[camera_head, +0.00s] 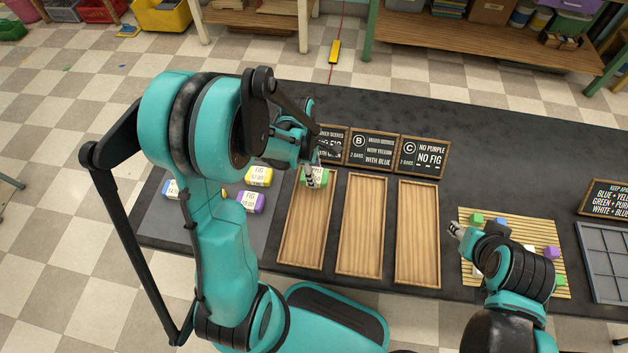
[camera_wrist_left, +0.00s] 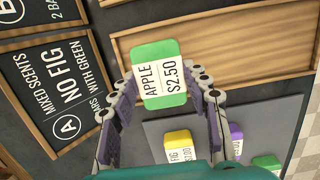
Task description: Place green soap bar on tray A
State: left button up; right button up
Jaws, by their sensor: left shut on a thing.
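The green soap bar (camera_head: 321,181) has a white label and is in the left gripper, over the far end of tray A (camera_head: 302,235), the leftmost wooden tray. In the left wrist view, the soap (camera_wrist_left: 175,101) reads APPLE $2.50 and sits between the pads of my left gripper (camera_wrist_left: 160,88), which is shut on it. Behind it is the tray (camera_wrist_left: 235,55). Whether the soap touches the tray floor is unclear. My left gripper (camera_head: 313,174) points down in the head view. My right gripper (camera_head: 457,231) is by the slatted mat's left edge; its opening is unclear.
Two empty wooden trays (camera_head: 362,225) (camera_head: 417,235) lie to the right. Sign boards (camera_head: 373,150) stand behind the trays. Yellow (camera_head: 258,176) and purple (camera_head: 251,201) soaps lie on a grey mat to the left. A slatted mat (camera_head: 482,291) at right holds small coloured blocks.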

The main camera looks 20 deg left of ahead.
pick_arm(q)
notch_tip(320, 180, down, 4)
jog(key=shift+f+b, duration=0.1)
jog(key=shift+b, duration=0.85)
jog(key=shift+r, duration=0.2)
jog(key=shift+f, duration=0.1)
jog(key=o, duration=0.8)
jog(key=shift+f, duration=0.1)
jog(key=o, duration=0.4)
